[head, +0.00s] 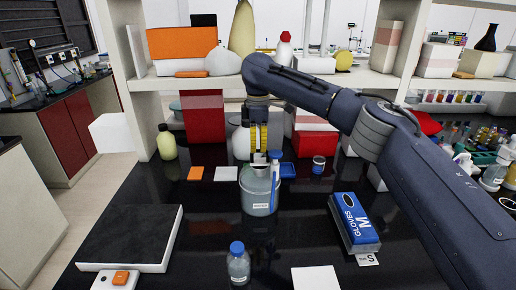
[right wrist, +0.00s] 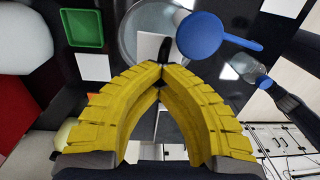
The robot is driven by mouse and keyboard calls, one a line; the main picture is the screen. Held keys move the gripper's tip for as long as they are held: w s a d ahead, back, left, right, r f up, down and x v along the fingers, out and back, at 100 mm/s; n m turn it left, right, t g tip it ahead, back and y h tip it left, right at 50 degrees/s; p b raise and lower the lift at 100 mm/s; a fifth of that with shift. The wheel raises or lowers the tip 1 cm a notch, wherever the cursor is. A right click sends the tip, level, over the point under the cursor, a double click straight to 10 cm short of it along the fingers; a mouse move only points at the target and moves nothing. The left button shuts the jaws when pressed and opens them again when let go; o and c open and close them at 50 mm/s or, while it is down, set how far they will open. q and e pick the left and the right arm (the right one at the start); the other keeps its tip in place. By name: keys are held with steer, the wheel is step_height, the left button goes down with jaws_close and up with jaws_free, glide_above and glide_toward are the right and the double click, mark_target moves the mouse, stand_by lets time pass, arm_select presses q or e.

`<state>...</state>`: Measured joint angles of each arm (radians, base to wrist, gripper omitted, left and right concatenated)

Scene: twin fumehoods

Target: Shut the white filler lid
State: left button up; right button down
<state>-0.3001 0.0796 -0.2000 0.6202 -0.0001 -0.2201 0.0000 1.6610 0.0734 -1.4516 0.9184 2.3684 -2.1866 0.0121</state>
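My right gripper (head: 258,154) comes down from above over a grey, labelled tub (head: 259,200) in the middle of the black bench. My left gripper is out of view.
A blue-capped bottle (head: 238,264) stands in front of the tub. A glove box (head: 354,224) lies to the right, a dark slab (head: 130,236) to the left. Red boxes (head: 203,118) stand behind, under a loaded shelf. Bare bench shows left of the tub.

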mark_target(258, 160)
steer(key=c, duration=2.1)
jaws_free()
steer(key=o, duration=0.6)
step_height(258, 160, up, 12)
steer(key=shift+w, duration=0.3)
steer(key=shift+o, duration=0.2)
